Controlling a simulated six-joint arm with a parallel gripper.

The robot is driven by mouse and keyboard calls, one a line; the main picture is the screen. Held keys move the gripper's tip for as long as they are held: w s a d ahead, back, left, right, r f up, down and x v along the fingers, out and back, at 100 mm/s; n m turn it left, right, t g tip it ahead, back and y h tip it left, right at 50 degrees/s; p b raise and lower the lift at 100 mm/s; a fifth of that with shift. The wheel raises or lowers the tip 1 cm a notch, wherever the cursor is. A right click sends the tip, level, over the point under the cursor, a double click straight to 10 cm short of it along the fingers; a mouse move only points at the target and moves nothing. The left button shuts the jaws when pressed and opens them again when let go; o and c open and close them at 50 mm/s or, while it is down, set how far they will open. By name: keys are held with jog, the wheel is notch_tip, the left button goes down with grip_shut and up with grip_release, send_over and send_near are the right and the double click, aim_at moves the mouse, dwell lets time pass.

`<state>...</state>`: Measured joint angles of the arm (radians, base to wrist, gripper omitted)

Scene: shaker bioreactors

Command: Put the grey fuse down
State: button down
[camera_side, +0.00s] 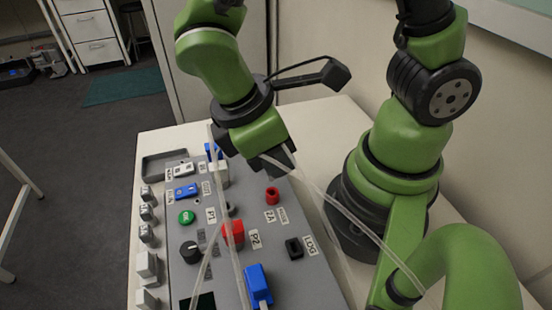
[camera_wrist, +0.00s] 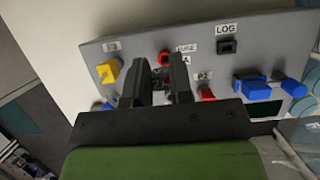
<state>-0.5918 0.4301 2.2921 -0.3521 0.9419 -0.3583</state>
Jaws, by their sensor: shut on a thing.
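My gripper (camera_wrist: 158,66) is shut on a small dark grey piece, the grey fuse (camera_wrist: 160,79), which shows between the two black fingers in the wrist view. A red ring-shaped fuse holder (camera_wrist: 165,57), with a fuse label beside it, sits on the panel just beyond the fingertips. In the side view my gripper (camera_side: 279,163) is over the far part of the grey panel (camera_side: 300,276), and the red holder (camera_side: 272,195) lies below it and stands clear. The fuse cannot be made out in the side view. I cannot tell the gap between fuse and panel.
A red connector (camera_side: 233,233), a blue connector (camera_side: 258,285), a black LOG socket (camera_side: 294,248), a green button (camera_side: 187,217) and a black knob (camera_side: 190,251) crowd the panel. Thin clear tubes hang across it. A yellow plug (camera_wrist: 108,71) is left of the fingers.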

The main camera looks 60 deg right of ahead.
jog(key=shift+r, duration=0.35)
dwell(0.3)
